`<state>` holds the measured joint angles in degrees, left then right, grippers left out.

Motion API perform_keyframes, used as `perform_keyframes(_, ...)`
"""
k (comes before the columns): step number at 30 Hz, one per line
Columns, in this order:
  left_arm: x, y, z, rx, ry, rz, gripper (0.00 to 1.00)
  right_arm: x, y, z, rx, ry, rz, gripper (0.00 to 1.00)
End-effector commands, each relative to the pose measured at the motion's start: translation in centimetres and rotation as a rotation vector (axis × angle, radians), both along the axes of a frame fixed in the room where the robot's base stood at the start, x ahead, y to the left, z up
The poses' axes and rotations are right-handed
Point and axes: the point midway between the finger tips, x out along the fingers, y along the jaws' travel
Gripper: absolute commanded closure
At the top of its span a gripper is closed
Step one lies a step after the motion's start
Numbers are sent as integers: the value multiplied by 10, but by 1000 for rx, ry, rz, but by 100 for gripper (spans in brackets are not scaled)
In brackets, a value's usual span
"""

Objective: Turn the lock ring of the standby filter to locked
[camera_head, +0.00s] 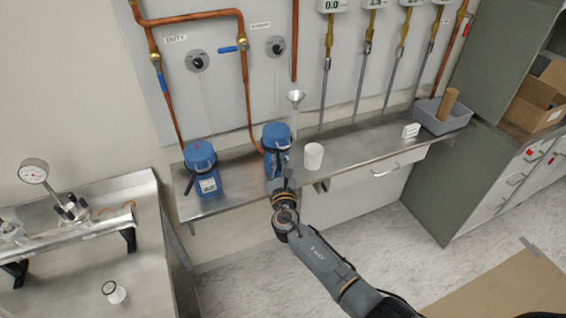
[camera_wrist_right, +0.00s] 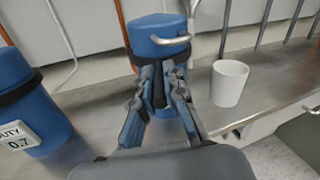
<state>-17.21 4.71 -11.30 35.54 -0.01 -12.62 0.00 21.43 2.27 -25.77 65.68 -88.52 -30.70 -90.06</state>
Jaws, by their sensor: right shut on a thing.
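The standby filter is a blue canister (camera_head: 276,136) with a blue lid, standing on the steel shelf below the STANDBY dial. In the right wrist view the canister (camera_wrist_right: 158,38) is straight ahead, with a pale handle on its lid. In the wrist view my right gripper (camera_wrist_right: 162,72) is shut on a dark lever (camera_wrist_right: 158,88) of the ring, which points toward me. The ring's markings cannot be read. My left gripper is out of view.
The blue duty filter (camera_head: 202,165) stands to the left, its dark lever sticking out. A white cup (camera_head: 313,156) stands close to the right of the standby filter. A grey bin (camera_head: 443,123) is farther right on the shelf (camera_head: 345,150). A copper pipe runs behind.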

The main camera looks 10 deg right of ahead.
Motion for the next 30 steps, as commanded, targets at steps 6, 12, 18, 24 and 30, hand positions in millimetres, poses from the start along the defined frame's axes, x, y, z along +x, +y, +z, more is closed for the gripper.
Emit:
perform_keyframes(6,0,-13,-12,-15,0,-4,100,4,12,1,3,-6,-115,100)
perform_keyframes(12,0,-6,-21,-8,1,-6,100,6,18,2,2,-6,-196,100)
perform_keyframes(18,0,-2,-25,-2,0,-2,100,7,21,3,0,-4,-229,100)
perform_keyframes(24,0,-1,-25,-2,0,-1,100,6,21,4,0,-4,-237,100)
perform_keyframes(30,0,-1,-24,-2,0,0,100,6,22,4,1,-4,-236,100)
